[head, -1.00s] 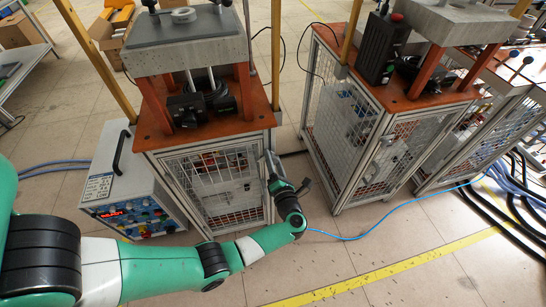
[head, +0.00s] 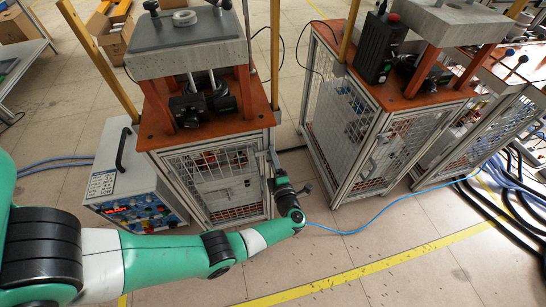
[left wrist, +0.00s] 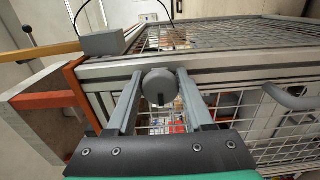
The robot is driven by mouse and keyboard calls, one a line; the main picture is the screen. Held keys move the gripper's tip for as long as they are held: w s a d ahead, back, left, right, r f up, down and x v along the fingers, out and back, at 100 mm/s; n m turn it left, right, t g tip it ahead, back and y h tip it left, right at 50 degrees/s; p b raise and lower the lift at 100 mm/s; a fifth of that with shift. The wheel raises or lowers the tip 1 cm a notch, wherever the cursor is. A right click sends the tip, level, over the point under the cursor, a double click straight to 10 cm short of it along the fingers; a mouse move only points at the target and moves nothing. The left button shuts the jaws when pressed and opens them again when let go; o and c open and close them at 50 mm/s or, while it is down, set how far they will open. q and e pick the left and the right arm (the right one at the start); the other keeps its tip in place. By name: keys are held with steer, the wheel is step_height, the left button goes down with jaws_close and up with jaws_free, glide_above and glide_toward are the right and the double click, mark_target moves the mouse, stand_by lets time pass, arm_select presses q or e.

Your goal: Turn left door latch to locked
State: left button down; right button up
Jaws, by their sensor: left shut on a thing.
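The left door latch (left wrist: 160,86) is a round grey knob on the metal frame of a mesh cage, seen in the left wrist view. My left gripper (left wrist: 158,92) has one finger on each side of the knob and is shut on it. In the head view my left gripper (head: 271,160) reaches the right front edge of the left cage (head: 225,187), and hides the latch there. I cannot read the latch's locked or unlocked mark. My right gripper is not in view.
A grey curved handle (left wrist: 290,98) is on the mesh right of the latch. A control box (head: 128,185) stands left of the cage. A second cage (head: 365,145) stands to the right, with floor between. A blue cable (head: 360,235) lies on the floor.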

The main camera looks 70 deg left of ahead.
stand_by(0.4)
arm_select(q)
steer(key=shift+c, duration=1.6)
jaws_free()
steer(key=s+d+p, duration=0.1)
steer(key=s+d, duration=0.1)
steer(key=d, duration=0.9)
steer(key=shift+d, duration=0.2)
